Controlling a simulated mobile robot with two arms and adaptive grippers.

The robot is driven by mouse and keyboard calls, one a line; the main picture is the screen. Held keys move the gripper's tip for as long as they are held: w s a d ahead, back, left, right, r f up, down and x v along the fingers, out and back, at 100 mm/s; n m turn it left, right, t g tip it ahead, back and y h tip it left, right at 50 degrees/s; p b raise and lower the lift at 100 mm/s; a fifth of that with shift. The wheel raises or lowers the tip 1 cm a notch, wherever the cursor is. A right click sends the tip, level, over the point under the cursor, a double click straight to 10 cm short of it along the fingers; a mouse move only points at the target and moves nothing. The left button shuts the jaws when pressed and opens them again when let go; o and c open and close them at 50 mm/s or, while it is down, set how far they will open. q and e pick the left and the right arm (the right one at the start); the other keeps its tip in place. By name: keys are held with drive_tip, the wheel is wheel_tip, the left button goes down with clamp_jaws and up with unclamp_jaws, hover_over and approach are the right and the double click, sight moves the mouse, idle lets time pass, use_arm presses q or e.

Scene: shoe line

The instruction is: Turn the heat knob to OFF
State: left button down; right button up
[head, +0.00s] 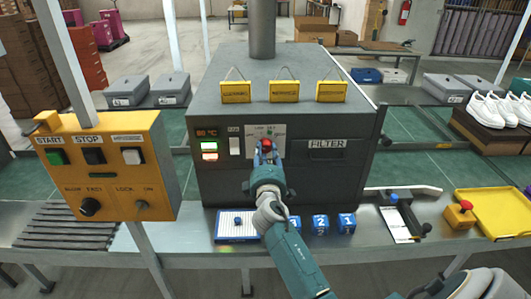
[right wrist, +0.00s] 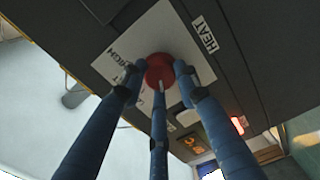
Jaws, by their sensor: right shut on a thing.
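The red heat knob (head: 267,143) is on the front of the dark grey oven (head: 220,110), on a white dial plate. In the right wrist view the round red knob (right wrist: 160,68) shows beside a HEAT label (right wrist: 204,34) and partly covered dial words. My right gripper (head: 266,154) reaches the panel from the front. Its blue fingers (right wrist: 157,85) are closed around the knob and touch it. The fingers hide part of the dial, and I cannot tell which setting the knob points to. My left gripper is not in view.
An orange display (head: 206,132) and a lit switch (head: 209,150) are left of the knob; a FILTER panel (head: 327,148) is right. A yellow START/STOP box (head: 110,190) stands at the left.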

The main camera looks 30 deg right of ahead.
drive_tip(key=o, duration=1.2)
drive_tip(key=shift+d, duration=0.2)
drive_tip(key=shift+c, duration=0.2)
drive_tip(key=shift+d+f, duration=0.1)
drive_tip(key=shift+s+a, duration=0.1)
drive_tip(key=shift+a, duration=0.1)
drive_tip(key=shift+s+a, duration=0.2)
drive_tip(key=shift+s, duration=0.05)
drive_tip(key=v, duration=1.1)
drive_tip(key=shift+s, duration=0.1)
